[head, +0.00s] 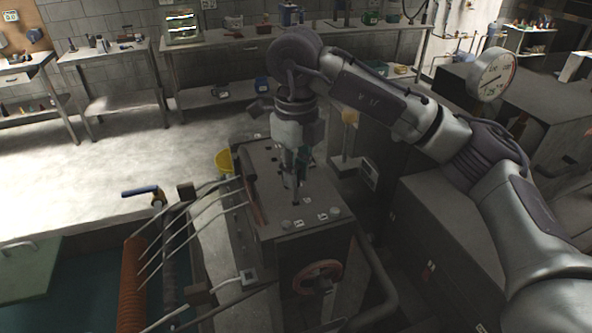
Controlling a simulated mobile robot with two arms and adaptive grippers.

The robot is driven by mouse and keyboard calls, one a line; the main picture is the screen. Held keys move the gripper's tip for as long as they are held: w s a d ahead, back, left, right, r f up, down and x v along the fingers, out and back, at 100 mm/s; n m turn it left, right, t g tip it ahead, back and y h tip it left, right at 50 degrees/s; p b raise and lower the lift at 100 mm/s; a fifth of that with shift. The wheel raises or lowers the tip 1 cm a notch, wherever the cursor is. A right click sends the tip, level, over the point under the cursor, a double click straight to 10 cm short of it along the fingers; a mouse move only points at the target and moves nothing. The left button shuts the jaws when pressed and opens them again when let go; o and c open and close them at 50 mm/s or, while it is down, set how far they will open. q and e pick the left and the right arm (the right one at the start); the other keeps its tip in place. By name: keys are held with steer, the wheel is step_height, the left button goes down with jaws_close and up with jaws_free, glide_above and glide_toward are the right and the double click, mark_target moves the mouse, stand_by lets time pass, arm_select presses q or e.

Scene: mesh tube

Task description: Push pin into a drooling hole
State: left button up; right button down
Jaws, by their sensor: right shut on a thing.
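My right arm reaches in from the right, and my right gripper (297,170) points down over the top of a grey metal box (320,226). It is shut on a thin dark pin (296,191), whose lower end is close to the box's top. I cannot tell whether the pin touches the top or is in a hole. Small white labels lie on the box top near the pin. No drooling hole can be made out at this size. My left gripper is not in view.
A red handwheel (317,277) is on the box's front. Pale pipes and an orange coil (131,285) stand to its left, near a blue-handled valve (142,191). A round gauge (492,75) is at the upper right.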

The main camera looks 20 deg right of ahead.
mark_target(296, 202)
steer(key=shift+f+b, duration=2)
steer(key=shift+f, duration=0.35)
stand_by(1.7)
steer(key=c, duration=0.9)
jaws_free()
steer(key=shift+c, duration=0.2)
steer(key=shift+r, duration=0.15)
step_height(296, 202, up, 12)
steer(key=shift+f, duration=0.2)
